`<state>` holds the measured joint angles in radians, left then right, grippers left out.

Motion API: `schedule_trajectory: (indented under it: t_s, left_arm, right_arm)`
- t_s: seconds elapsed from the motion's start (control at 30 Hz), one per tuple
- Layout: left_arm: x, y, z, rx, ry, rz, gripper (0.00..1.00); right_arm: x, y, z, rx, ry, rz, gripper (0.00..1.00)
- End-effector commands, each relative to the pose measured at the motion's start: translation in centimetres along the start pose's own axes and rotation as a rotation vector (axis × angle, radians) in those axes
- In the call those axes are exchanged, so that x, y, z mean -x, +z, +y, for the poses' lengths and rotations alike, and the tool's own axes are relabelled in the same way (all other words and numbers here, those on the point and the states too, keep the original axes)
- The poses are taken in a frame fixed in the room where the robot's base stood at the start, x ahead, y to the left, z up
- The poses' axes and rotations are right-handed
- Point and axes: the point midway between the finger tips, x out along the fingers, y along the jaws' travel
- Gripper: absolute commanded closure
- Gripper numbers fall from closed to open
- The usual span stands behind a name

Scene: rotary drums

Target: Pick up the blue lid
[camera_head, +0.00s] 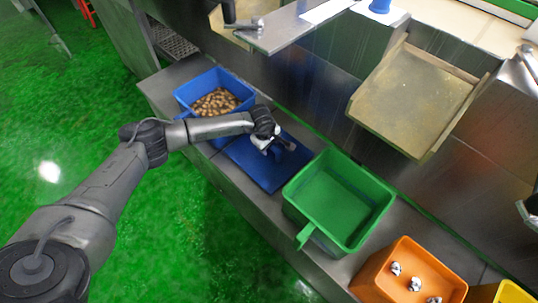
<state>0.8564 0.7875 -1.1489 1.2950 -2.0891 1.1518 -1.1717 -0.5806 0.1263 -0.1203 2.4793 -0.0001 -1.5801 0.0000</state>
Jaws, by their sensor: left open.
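The blue lid (259,171) lies flat on the metal counter, between a blue bin and a green bin. My left arm comes in from the left and my left gripper (281,150) is over the far part of the lid. The gripper is open and its fingers point down toward the lid. Its wrist hides part of the lid, and I cannot tell whether the fingers touch it. My right gripper is not in view.
The blue bin (189,96) holds brown items. The empty green bin (298,212) stands right of the lid. An orange bin (373,274) holds several small shiny parts. A tilted metal chute (415,98) is above the counter.

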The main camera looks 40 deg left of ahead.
Motion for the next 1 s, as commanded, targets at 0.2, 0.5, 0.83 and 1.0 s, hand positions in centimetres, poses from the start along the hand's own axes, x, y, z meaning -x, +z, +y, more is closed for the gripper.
schedule_trajectory:
  t_s: [0.2,0.5,0.83,1.0]
  left_arm:
    - [-0.70,0.03,0.02,0.000,0.001,-0.001,0.44]
    - [-0.66,0.02,0.01,0.000,0.001,-0.001,0.57]
    - [-0.67,0.01,0.00,0.000,0.000,-0.001,0.89]
    - [-0.63,0.01,0.03,0.001,0.001,-0.001,1.00]
  right_arm:
    - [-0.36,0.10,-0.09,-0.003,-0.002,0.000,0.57]
    - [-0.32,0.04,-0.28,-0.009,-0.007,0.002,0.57]
    - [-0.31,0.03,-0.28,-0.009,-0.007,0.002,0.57]
    - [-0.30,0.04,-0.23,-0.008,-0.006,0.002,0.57]
